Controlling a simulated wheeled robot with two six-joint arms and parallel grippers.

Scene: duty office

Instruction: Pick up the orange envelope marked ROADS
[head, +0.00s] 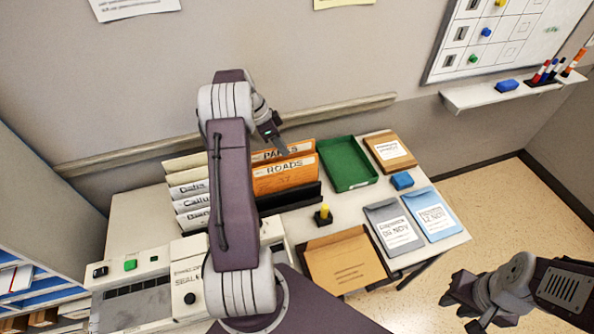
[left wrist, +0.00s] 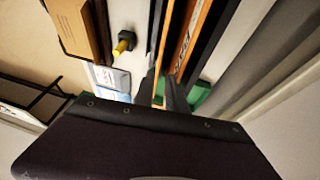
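The orange envelope marked ROADS (head: 285,177) stands upright in a dark rack, in front of a second orange envelope marked PARKS (head: 296,149). My left gripper (head: 279,143) is just above and behind their top edges, pointing down. In the left wrist view the fingers of my left gripper (left wrist: 164,92) look apart, with a thin orange edge (left wrist: 160,91) showing between them. I cannot tell whether they touch it, or for certain which envelope it is. My right gripper (head: 466,301) is open and empty at the lower right, away from the table.
White files (head: 190,190) stand left of the orange envelopes. A green tray (head: 347,163) is to their right. The wall is close behind.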

